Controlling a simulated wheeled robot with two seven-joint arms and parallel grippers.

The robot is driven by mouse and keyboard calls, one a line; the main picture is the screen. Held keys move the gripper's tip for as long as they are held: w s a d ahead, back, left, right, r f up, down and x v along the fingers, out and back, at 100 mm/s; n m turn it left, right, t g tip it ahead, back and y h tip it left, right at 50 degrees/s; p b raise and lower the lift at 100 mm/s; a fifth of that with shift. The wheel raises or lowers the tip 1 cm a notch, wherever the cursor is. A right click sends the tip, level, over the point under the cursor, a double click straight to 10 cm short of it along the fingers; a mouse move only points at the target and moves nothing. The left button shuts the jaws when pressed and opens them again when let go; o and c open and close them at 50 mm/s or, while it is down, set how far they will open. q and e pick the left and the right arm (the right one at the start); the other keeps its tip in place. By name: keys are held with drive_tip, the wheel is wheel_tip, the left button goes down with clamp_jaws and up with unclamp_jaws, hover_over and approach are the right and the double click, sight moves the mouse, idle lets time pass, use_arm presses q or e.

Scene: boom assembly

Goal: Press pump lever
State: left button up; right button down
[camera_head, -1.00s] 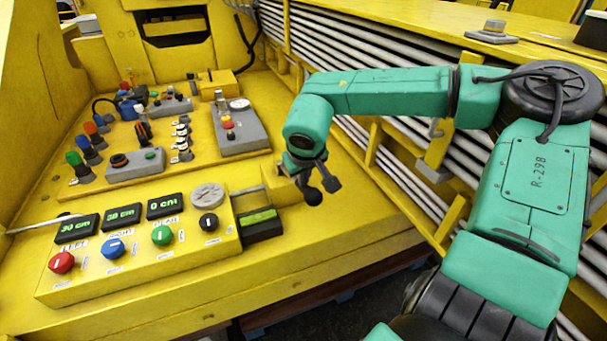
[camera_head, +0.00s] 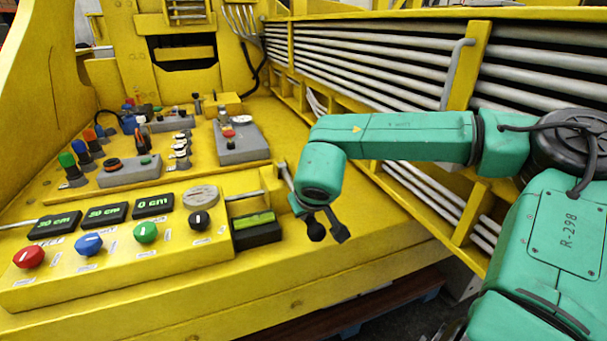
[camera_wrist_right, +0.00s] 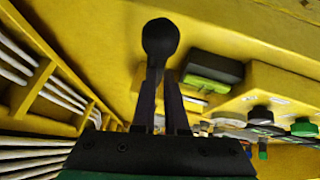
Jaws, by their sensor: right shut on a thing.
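The pump lever, with a black ball knob (camera_head: 316,231), stands out beside the right end of the yellow control panel in the head view. My right gripper (camera_head: 325,212) is shut on the lever, with the arm reaching in from the right. In the right wrist view the ball knob (camera_wrist_right: 160,38) sticks out beyond the two dark fingers of the right gripper (camera_wrist_right: 162,100), which close around the lever's shaft. The lever's lower part is mostly hidden by the gripper. My left gripper is not in view.
The yellow panel (camera_head: 120,262) holds coloured knobs, green displays and a gauge (camera_head: 201,195). A black box with a green window (camera_head: 256,230) sits left of the gripper. Several switches stand behind it. Grey pipes (camera_head: 370,65) run along the right side. The yellow deck front right is clear.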

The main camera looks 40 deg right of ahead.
drive_tip(key=shift+s+f, duration=0.45)
drive_tip(key=shift+f, duration=0.2)
drive_tip(key=shift+w+r, duration=0.15)
drive_tip(key=shift+r, duration=0.15)
wheel_tip(320, 180, up, 21)
drive_tip(key=shift+w+f, duration=0.15)
drive_tip(key=shift+w, duration=0.2)
drive_tip(key=shift+s, duration=0.1)
idle(1.1)
